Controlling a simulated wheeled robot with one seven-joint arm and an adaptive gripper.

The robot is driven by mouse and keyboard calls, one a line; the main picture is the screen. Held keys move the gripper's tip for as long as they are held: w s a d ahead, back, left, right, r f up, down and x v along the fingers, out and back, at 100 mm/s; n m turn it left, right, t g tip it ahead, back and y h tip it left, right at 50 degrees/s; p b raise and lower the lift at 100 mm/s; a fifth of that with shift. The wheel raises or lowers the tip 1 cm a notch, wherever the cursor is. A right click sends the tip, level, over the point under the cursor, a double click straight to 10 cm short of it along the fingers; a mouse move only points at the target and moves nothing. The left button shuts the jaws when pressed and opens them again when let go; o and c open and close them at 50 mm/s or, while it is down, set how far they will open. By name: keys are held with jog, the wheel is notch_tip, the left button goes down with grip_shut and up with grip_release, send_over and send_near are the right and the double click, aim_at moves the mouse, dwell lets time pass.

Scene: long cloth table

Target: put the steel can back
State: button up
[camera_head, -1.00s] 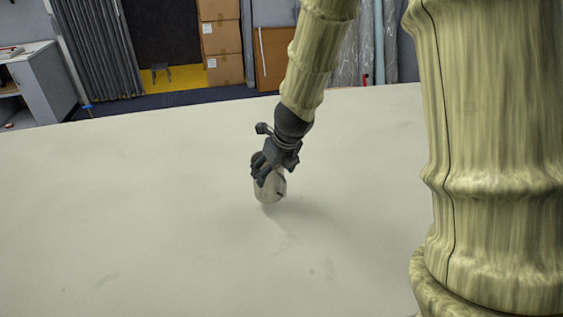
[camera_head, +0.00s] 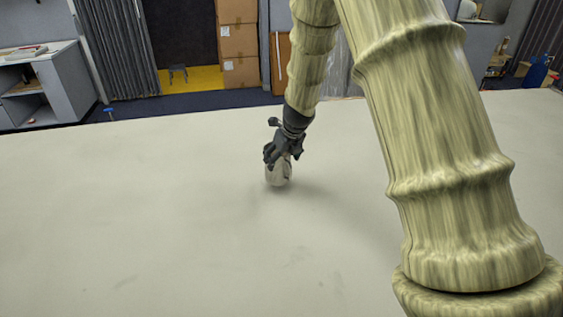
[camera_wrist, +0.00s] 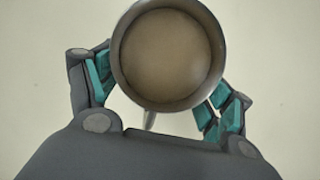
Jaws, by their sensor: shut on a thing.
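The steel can (camera_head: 279,175) is a small grey cylinder near the middle of the long cloth table (camera_head: 130,215). My gripper (camera_head: 279,155) reaches down to it from above and is shut on it. In the wrist view the can's round top (camera_wrist: 168,55) shows a grey rim and a brownish inside or lid. The teal finger pads of my gripper (camera_wrist: 160,92) lie on both sides of the can. The can looks about upright. I cannot tell whether its bottom touches the cloth.
The table around the can is bare and clear on all visible sides. My own arm covers much of the right side.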

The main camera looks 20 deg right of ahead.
jog(key=shift+d+p+x, duration=0.15)
jog(key=shift+p+x, duration=0.25)
jog(key=shift+x, duration=0.5)
jog(key=shift+d+p+x, duration=0.2)
jog(key=shift+p+x, duration=0.15)
jog(key=shift+x, duration=0.55)
jog(key=shift+s+a, duration=0.1)
jog(key=shift+s, duration=0.1)
jog(key=shift+f, duration=0.15)
jog(key=o, duration=2)
jog(key=shift+f, duration=0.1)
